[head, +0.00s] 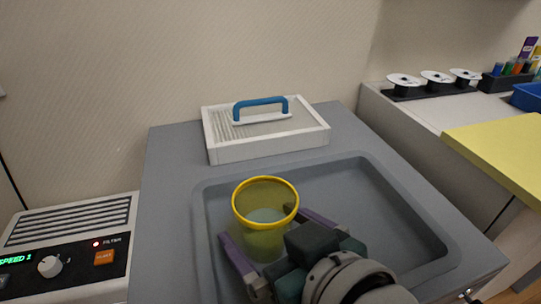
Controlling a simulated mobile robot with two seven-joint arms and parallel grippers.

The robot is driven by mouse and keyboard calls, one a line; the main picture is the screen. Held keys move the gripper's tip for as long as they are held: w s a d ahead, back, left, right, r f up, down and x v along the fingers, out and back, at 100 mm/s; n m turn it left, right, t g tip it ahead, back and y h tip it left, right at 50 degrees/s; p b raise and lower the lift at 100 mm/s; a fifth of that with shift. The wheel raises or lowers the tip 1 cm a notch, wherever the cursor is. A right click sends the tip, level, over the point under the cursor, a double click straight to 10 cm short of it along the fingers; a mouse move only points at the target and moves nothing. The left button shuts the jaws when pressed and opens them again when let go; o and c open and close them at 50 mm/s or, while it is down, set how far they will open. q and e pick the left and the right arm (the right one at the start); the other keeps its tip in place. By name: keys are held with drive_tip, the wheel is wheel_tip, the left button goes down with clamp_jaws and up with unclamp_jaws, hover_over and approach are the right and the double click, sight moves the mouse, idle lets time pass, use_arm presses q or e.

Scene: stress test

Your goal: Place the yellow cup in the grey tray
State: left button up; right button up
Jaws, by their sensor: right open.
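The yellow cup (262,222), see-through with a bright yellow rim, appears upright over the left part of the grey tray (400,232). The tray is a shallow recess with a raised rim in the grey top. My right gripper (258,225) reaches in from the lower right, open, with one purple finger on each side of the cup. I cannot tell whether the fingers touch the cup. The cup's base is partly hidden by the gripper, so its contact with the tray floor is unclear. My left gripper is not in view.
A white box (240,152) with a blue handle (260,104) stands behind the tray. A control unit (75,240) is at left. At right are several spools (437,77), a yellow board (500,140) and a blue bin (527,97). The tray's right part is clear.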

drive_tip(key=shift+s+r, duration=0.1)
drive_tip(key=shift+r, duration=0.2)
drive_tip(key=p+v, duration=0.4)
drive_tip(key=v, duration=0.7)
drive_tip(key=shift+s+d, duration=0.15)
drive_tip(key=shift+s, duration=0.2)
drive_tip(key=shift+d+f, duration=0.1)
drive_tip(key=shift+d, duration=0.25)
drive_tip(key=s+d+m+g+h, duration=0.4)
drive_tip(key=s+d+g+h, duration=0.2)
drive_tip(key=d, duration=0.7)
drive_tip(key=s+g, duration=0.1)
drive_tip(key=s, duration=0.1)
drive_tip(key=shift+s+f+h, duration=0.3)
drive_tip(key=shift+s, duration=0.05)
drive_tip(key=shift+d, duration=0.1)
